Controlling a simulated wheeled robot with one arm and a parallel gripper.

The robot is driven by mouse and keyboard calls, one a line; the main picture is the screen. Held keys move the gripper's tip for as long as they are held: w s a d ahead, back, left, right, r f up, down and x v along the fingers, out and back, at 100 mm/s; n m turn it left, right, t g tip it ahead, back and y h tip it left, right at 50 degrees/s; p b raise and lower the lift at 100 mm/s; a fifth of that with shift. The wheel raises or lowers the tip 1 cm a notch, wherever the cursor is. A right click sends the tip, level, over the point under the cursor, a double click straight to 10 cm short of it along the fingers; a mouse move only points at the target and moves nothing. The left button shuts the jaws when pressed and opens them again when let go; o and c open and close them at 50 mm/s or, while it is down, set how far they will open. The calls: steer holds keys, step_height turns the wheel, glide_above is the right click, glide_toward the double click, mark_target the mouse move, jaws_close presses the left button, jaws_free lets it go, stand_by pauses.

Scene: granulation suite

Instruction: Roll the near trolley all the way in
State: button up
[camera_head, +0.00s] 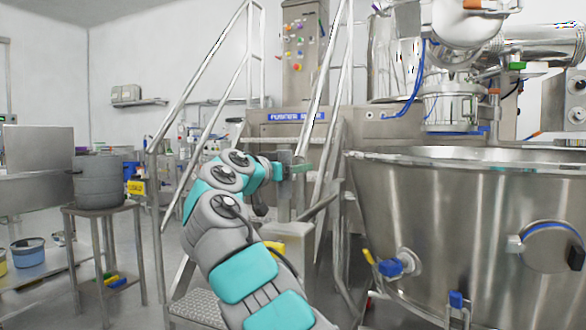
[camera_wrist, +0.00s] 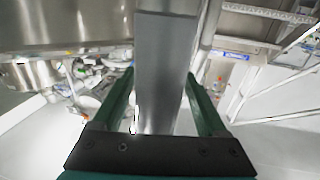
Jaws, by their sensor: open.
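The near trolley carries a large steel bowl (camera_head: 450,220) that fills the right of the head view. It has a wide rim, a blue-capped valve low on its side and a round port. My gripper (camera_head: 299,168) is left of the bowl, at a grey upright post (camera_head: 284,205). In the wrist view my gripper (camera_wrist: 160,85) is open, with one green finger on each side of a grey steel post (camera_wrist: 165,60). I cannot tell whether the fingers touch it, or how the post joins the trolley. The trolley's wheels are hidden.
Steel stairs with handrails (camera_head: 204,80) stand behind my arm, beside a control panel (camera_head: 302,45). Machine pipework (camera_head: 450,60) hangs above the bowl. A small table (camera_head: 100,208) with a grey pot (camera_head: 98,182) stands at left. Some floor (camera_head: 160,285) is clear between the table and stairs.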

steer(key=b+v, duration=0.1)
steer(key=v, duration=0.6)
steer(key=shift+s+a, duration=0.2)
steer(key=shift+s, duration=0.1)
